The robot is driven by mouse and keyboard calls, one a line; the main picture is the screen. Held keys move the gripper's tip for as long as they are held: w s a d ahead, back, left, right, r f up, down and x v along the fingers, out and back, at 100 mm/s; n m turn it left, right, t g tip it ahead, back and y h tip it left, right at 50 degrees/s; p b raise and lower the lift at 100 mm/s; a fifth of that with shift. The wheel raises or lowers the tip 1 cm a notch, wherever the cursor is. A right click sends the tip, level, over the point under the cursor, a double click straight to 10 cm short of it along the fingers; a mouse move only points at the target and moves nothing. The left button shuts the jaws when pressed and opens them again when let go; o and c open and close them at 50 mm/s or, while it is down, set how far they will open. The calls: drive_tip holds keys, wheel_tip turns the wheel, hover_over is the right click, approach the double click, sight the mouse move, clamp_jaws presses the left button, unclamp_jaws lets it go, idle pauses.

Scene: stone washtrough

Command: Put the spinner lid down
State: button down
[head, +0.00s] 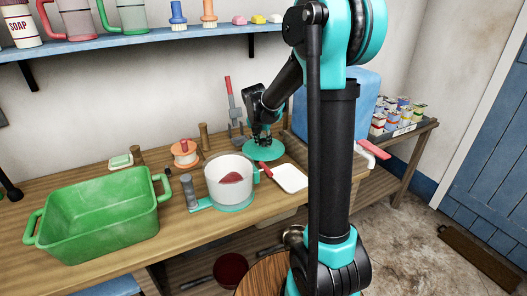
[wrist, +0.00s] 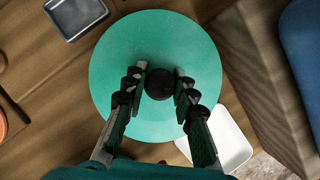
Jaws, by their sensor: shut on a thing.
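The spinner lid is a round teal disc with a dark knob at its centre; it shows in the head view (head: 274,153) and large in the wrist view (wrist: 135,45). My gripper (head: 262,135) is shut on the knob, with a finger on each side of it in the wrist view (wrist: 159,88). The lid looks level, low over the back of the wooden counter; I cannot tell whether it touches the wood. The white spinner bowl (head: 222,170) stands open in front and to the left, on a teal base, with something red inside.
A white board (head: 291,178) with a red-handled tool lies close by the lid. A green basin (head: 98,222) fills the counter's left. An orange-lidded pot (head: 184,154) stands behind the bowl. A blue block (head: 358,92) is at the right, beyond my arm. A shelf (head: 150,43) hangs above.

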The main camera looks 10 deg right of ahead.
sight(263, 148)
drive_tip(key=shift+f, duration=2.2)
drive_tip(key=c, duration=1.2)
unclamp_jaws()
drive_tip(key=shift+f, duration=0.1)
drive_tip(key=v, duration=1.2)
